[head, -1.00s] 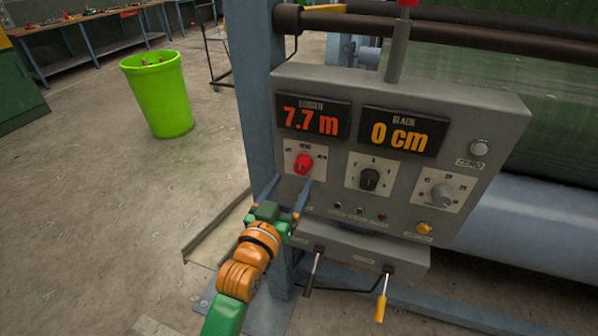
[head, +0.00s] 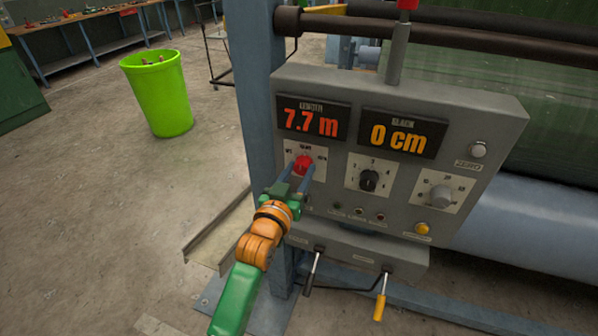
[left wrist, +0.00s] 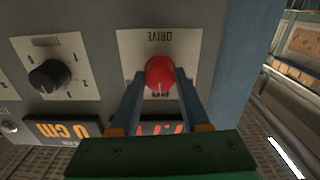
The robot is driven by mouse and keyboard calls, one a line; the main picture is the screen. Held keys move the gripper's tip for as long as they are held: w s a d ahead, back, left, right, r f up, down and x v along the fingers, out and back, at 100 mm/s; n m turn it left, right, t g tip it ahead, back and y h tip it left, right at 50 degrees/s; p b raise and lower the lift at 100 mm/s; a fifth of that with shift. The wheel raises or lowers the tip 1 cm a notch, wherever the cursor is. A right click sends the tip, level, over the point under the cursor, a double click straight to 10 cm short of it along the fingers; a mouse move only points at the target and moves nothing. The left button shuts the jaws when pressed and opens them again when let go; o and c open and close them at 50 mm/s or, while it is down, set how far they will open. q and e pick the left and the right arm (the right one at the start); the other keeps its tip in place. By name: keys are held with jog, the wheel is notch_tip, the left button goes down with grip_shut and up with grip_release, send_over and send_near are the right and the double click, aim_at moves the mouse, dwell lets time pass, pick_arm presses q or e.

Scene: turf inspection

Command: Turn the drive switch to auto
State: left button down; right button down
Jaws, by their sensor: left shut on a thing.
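The drive switch (head: 302,165) is a red round knob on a white plate, on the grey control panel (head: 455,112) below the "7.7 m" display. My left gripper (head: 299,172) is at the knob, with one finger on each side of it, shut on it. In the left wrist view the red knob (left wrist: 160,74) shows upside down between the two blue fingers, under the label "DRIVE". A pale pointer mark on the knob points toward the gripper in that view. The switch's position labels are too small to read surely. My right gripper is not in view.
A black knob (head: 369,180) and a grey knob (head: 440,195) sit to the right on the panel. Two levers, one with a yellow grip (head: 380,306), hang below. A blue post (head: 258,90) stands at the left. A green bin (head: 157,92) stands on open floor.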

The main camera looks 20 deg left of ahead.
pick_arm(q)
jog(key=m+p, duration=0.1)
jog(key=m, duration=0.1)
jog(key=shift+r+m, duration=0.1)
jog(key=shift+m, duration=0.2)
jog(key=m+p, duration=0.1)
jog(key=m, duration=0.1)
jog(key=shift+m, duration=0.4)
jog(key=m+p, duration=0.1)
jog(key=m, duration=0.2)
jog(key=shift+m+p, duration=0.35)
jog(key=shift+m, duration=1.35)
jog(key=shift+c, duration=1.9)
grip_release()
